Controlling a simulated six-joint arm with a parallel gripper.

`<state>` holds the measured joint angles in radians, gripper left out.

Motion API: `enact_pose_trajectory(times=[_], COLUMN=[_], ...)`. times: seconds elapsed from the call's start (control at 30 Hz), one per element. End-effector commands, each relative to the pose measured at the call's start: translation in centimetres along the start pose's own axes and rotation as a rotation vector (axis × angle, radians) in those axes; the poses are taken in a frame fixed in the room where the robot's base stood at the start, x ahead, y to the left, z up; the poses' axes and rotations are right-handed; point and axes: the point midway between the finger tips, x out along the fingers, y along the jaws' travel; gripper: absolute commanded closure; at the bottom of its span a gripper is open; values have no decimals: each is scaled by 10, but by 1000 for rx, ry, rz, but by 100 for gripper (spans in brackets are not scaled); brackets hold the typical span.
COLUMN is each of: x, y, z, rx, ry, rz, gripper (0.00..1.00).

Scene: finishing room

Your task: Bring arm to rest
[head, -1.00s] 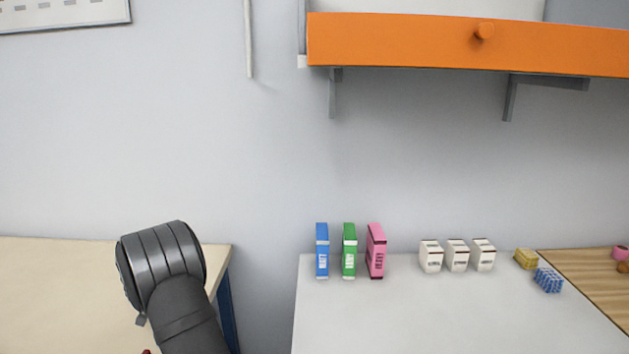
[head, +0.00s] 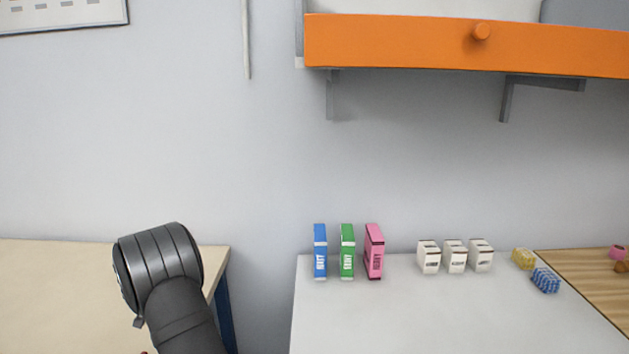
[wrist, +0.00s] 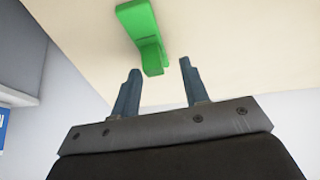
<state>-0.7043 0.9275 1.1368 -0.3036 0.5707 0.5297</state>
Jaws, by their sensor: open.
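My gripper (wrist: 158,78) shows in the wrist view with its two blue-grey fingers apart and nothing between them. Beyond the fingertips a green object (wrist: 146,36) lies on a cream surface (wrist: 85,50), apart from the fingers. In the head view my dark arm stands at the lower left, in front of the cream table (head: 60,290). The gripper itself is out of the head view.
A white table (head: 420,320) on the right bears a blue box (head: 320,252), a green box (head: 347,252), a pink box (head: 374,252), several white cartons (head: 455,257), and yellow (head: 523,259) and blue blocks (head: 546,280). An orange-fronted shelf (head: 400,42) hangs above. A gap separates the tables.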

Motion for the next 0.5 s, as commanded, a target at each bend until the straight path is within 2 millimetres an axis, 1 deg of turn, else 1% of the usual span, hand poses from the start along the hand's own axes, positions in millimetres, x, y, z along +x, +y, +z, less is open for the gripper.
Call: enact_pose_trajectory(times=[0.03,0.1,0.5], x=[-10,-21,-89], y=[0,0,0], z=[-1,-1,-1], rx=[0,0,0], ry=[2,3,3], rz=[-1,-1,-1], gripper=[59,59,59])
